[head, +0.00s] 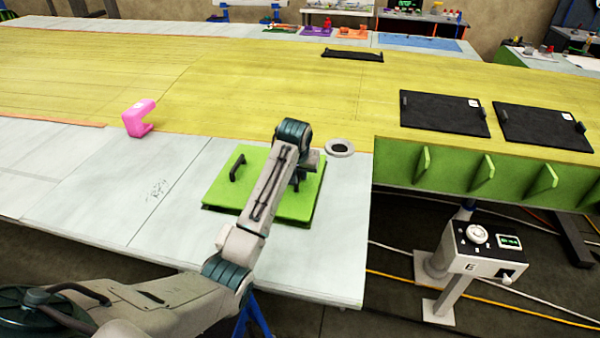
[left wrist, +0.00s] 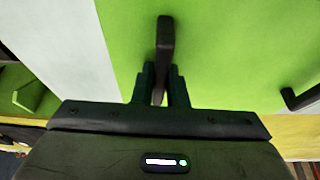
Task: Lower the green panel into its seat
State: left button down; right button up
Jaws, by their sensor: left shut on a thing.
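The green panel (head: 222,193) lies flat over the pale wing skin near its right end, with a dark strip under its front edge. I cannot tell whether it is slightly above the skin or resting on it. Its seat is not seen. The panel has two black handles; the left one (head: 237,167) is free. My left gripper (head: 300,178) is at the right handle, mostly hidden behind my arm. In the left wrist view the left gripper (left wrist: 159,88) is shut on a black handle (left wrist: 166,42) of the green panel (left wrist: 235,45). My right gripper is not in view.
A pink clamp-like piece (head: 138,118) stands left on the wing edge. A round grey ring (head: 340,148) lies just right of the panel. Two black panels (head: 443,114) (head: 543,128) lie farther right. A control box (head: 487,250) stands below the green spar (head: 455,172).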

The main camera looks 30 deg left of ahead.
pick_arm(q)
jog(key=shift+f, duration=0.6)
jog(key=shift+f, duration=0.55)
jog(key=shift+f, duration=0.3)
jog(key=c, duration=1.4)
grip_release()
jog(key=shift+o, duration=0.2)
jog(key=shift+f, duration=0.1)
